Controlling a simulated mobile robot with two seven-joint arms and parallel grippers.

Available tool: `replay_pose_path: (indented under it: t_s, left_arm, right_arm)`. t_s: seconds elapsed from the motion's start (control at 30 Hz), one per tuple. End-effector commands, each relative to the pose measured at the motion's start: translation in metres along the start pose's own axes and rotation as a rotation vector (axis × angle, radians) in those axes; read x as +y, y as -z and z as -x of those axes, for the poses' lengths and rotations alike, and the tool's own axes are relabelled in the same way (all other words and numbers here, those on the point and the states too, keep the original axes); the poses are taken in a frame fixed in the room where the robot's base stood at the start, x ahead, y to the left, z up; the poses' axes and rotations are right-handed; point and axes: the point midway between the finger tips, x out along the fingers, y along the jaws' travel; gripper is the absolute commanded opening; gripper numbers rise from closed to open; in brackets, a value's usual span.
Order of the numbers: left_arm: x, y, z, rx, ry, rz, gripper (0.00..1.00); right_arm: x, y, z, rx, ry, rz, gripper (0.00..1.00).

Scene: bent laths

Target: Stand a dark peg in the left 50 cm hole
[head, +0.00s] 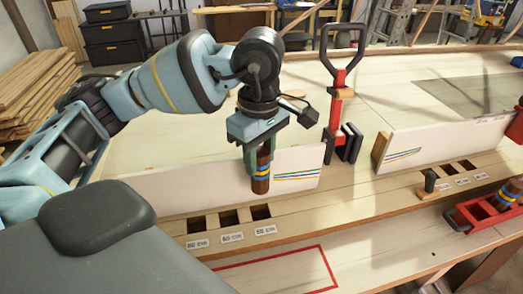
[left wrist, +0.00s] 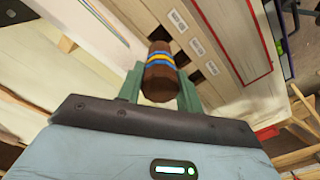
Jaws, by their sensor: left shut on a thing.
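A dark brown peg with blue and yellow bands (head: 261,184) is upright in my left gripper (head: 262,168), which is shut on it. The peg also shows in the left wrist view (left wrist: 159,72), between the green fingers (left wrist: 158,85). In the head view its lower end appears above and behind the rightmost of three square holes in the left group. These are the left hole (head: 196,224), middle hole (head: 229,217) and right hole (head: 261,211). The small labels in front are too blurred to read surely. My right gripper is not in view.
A white board (head: 150,182) stands behind the left holes, another (head: 440,143) behind the right holes. A small dark upright piece (head: 430,182) stands at the right group. A red tray (head: 463,219) holds another banded peg (head: 505,196). A red clamp (head: 338,110) stands between the boards.

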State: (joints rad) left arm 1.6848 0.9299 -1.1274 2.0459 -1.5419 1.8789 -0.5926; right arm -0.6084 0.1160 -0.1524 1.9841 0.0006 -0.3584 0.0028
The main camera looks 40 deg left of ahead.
Motion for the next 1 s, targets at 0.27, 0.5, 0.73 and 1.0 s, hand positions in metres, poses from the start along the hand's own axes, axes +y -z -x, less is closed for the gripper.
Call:
replay_pose_path:
  t_s: [0.27, 0.5, 0.73, 1.0]
  left_arm:
    - [0.000, 0.000, -0.027, 0.000, 0.004, 0.001, 0.11]
    - [0.000, 0.000, -0.048, 0.001, 0.004, 0.000, 0.11]
    - [0.000, 0.000, -0.066, -0.001, 0.004, 0.000, 0.11]
    - [0.000, 0.000, -0.071, 0.001, 0.000, 0.000, 0.11]
  right_arm:
    - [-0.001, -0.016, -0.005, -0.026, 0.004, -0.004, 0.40]
    - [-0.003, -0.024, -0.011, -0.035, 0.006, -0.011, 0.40]
    - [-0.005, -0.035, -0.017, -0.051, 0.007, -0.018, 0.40]
    - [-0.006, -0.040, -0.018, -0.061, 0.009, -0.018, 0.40]
